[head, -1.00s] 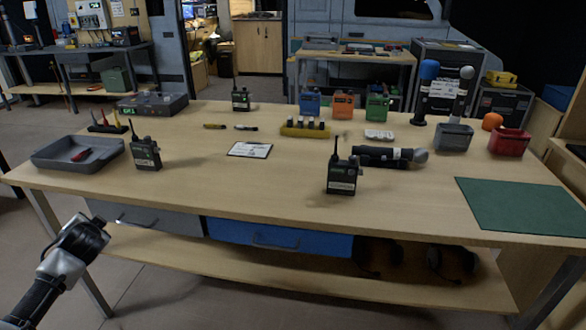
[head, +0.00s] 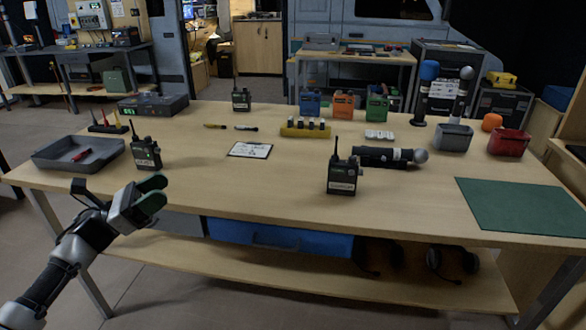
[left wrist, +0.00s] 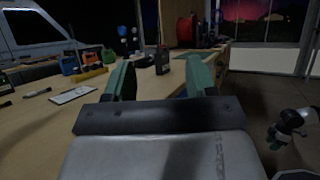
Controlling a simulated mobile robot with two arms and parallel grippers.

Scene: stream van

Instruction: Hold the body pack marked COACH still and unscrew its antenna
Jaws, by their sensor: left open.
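Three black body packs with antennas stand upright on the workbench in the head view: one at the left (head: 146,153), one at the back (head: 241,100) and one at the front right (head: 342,175). Their labels are too small to read, so I cannot tell which is COACH. My left gripper (head: 155,194) is open and empty at the bench's front left edge, nearest the left pack but apart from it. In the left wrist view its green fingers (left wrist: 161,78) are spread, with a pack (left wrist: 163,62) farther off between them. What seems to be my right gripper (left wrist: 288,130) shows at the right there.
A grey tray (head: 78,158) lies at the bench's left end. A white sheet (head: 250,149) lies mid-bench, and a black cylinder (head: 385,157) lies behind the front right pack. A green mat (head: 520,205) covers the right end. The front middle is clear.

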